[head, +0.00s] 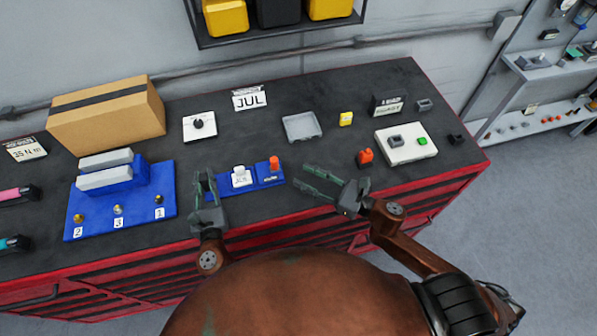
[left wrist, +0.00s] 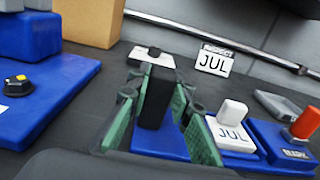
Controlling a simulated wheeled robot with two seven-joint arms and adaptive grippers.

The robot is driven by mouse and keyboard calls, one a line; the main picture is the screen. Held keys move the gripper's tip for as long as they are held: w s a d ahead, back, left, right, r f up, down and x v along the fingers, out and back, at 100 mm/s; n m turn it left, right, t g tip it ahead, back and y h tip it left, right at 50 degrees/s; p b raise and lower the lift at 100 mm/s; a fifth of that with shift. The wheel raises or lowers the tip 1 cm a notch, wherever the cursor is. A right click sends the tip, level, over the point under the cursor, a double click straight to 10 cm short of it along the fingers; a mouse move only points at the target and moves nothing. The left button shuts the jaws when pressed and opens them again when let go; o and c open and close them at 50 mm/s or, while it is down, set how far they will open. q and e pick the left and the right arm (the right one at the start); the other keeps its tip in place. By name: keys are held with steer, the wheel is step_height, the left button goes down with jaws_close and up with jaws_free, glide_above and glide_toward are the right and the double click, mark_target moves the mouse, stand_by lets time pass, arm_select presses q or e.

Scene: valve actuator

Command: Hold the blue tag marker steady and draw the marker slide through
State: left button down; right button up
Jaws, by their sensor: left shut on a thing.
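The blue tag marker (head: 262,183) lies on the dark bench top, near its front edge. A white slide block (head: 241,174) with a JUL label sits in its middle, and an orange knob (head: 274,162) stands at its right end. My left gripper (head: 205,180) is at the marker's left end. In the left wrist view its green fingers are around an upright black block (left wrist: 156,95) on the blue base (left wrist: 160,143), shut on it. My right gripper (head: 312,179) is open and empty, to the right of the marker and apart from it.
A JUL card (head: 249,98) stands behind. A blue fixture (head: 121,205) with numbered knobs and a cardboard box (head: 107,115) are at left.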

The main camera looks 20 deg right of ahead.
arm_select(q)
steer(key=shift+f, duration=0.1)
arm_select(e)
steer(key=shift+s+d, duration=0.1)
arm_select(q)
steer(key=c, duration=1.7)
jaws_free()
